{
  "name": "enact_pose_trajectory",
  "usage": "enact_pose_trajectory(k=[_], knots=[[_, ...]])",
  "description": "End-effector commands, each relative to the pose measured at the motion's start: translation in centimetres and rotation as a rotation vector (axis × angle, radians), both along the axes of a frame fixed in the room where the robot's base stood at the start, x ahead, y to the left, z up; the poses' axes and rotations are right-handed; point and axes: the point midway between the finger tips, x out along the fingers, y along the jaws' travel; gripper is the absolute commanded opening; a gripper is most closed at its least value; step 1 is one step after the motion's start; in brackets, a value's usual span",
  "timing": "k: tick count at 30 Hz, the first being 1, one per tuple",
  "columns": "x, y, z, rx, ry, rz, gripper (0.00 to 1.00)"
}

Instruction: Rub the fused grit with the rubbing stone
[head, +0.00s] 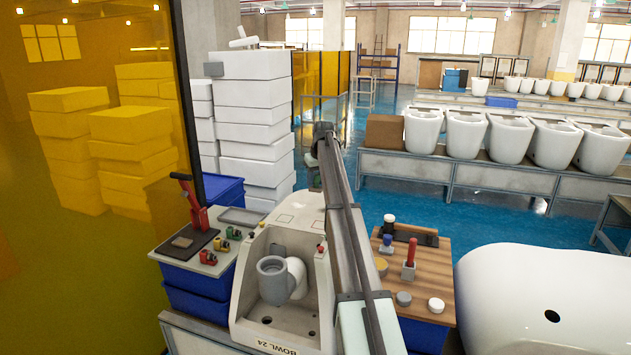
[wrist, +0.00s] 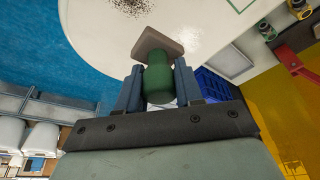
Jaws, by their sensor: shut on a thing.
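My gripper (wrist: 158,85) is shut on the green handle of the rubbing stone (wrist: 157,46), a grey-brown block that sits beyond the fingertips in the wrist view. A white rounded surface (wrist: 95,30) lies beyond the stone. Dark speckled grit (wrist: 130,5) shows on it at the top edge, left of the stone. I cannot tell whether the stone touches the surface. In the head view my arm crosses the middle, and the stone and grit cannot be made out.
A pale fixture marked BOWL 24 (head: 255,335) holds a grey pipe piece (head: 272,280). A side bench (head: 425,275) with several small tools stands right of my arm. A tray with a red lever tool (head: 190,205) stands left. A large white ceramic piece (head: 500,290) fills the lower right.

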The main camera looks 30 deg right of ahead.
Motion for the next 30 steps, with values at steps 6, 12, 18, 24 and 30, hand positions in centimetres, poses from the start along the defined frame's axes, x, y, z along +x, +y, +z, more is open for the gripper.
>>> enact_pose_trajectory(k=[6, 12, 18, 24, 30], knots=[[-0.1, 0.0, -1.2, 0.000, 0.001, -0.004, 0.11], [-0.1, 0.0, -3.1, 0.000, 0.001, -0.003, 0.11], [-0.1, 0.0, -4.8, 0.000, 0.001, -0.002, 0.11], [-0.1, 0.0, -6.7, 0.000, 0.001, -0.002, 0.11], [-0.9, -0.8, -7.8, 0.000, 0.000, -0.004, 0.07]])
